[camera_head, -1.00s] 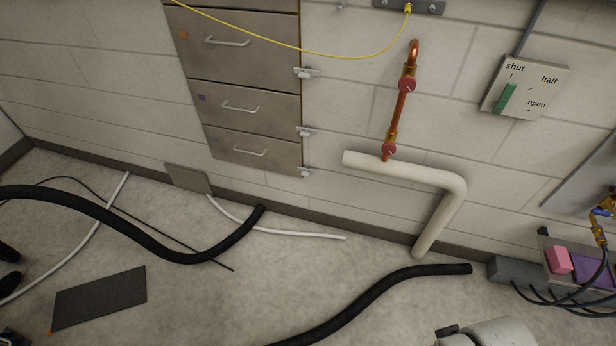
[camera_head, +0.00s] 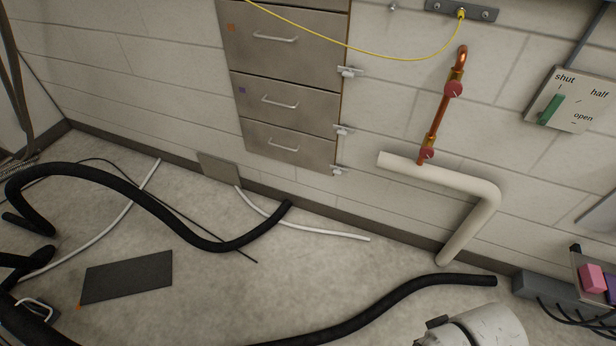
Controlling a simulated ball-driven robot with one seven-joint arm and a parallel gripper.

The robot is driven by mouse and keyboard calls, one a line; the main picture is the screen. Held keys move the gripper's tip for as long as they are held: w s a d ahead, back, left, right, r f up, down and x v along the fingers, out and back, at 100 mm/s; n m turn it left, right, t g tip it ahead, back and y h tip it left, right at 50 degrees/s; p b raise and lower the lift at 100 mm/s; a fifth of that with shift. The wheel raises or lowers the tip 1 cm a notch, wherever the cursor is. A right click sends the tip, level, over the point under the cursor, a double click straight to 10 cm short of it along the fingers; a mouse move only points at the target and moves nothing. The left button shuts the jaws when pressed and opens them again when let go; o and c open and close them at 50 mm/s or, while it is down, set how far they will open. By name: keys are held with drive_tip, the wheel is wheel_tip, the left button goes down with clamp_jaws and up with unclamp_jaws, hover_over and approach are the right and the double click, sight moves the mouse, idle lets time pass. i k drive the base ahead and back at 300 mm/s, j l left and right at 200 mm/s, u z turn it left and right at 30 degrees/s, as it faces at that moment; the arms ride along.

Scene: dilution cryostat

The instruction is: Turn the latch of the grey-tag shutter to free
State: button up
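A column of grey-brown panels with bar handles is set in the wall. The top panel (camera_head: 285,62) bears an orange tag and the middle panel (camera_head: 275,117) a purple tag. On the lowest panel (camera_head: 285,158) I cannot make out a tag; a grey one would blend in. Small pale latches sit along the right edge: an upper latch (camera_head: 349,71), a middle latch (camera_head: 343,130) and a lower latch (camera_head: 339,169). They look roughly horizontal, but too small to tell their setting. My gripper is not in view.
Black hoses (camera_head: 400,295) and a white hose (camera_head: 325,234) lie across the floor. A dark mat (camera_head: 128,277) lies at left. A pale pipe (camera_head: 440,176) stands right of the panels, below a copper pipe (camera_head: 438,125). A shut/half/open plate (camera_head: 580,103) hangs at right.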

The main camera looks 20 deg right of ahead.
sight(338, 171)
drive_tip(key=i+l+u, duration=0.15)
drive_tip(key=u, duration=0.25)
drive_tip(key=i+l+u, duration=0.45)
drive_tip(key=i+l, duration=0.35)
drive_tip(key=i+l+u, duration=0.1)
drive_tip(key=i+l, duration=0.3)
drive_tip(key=l, duration=0.25)
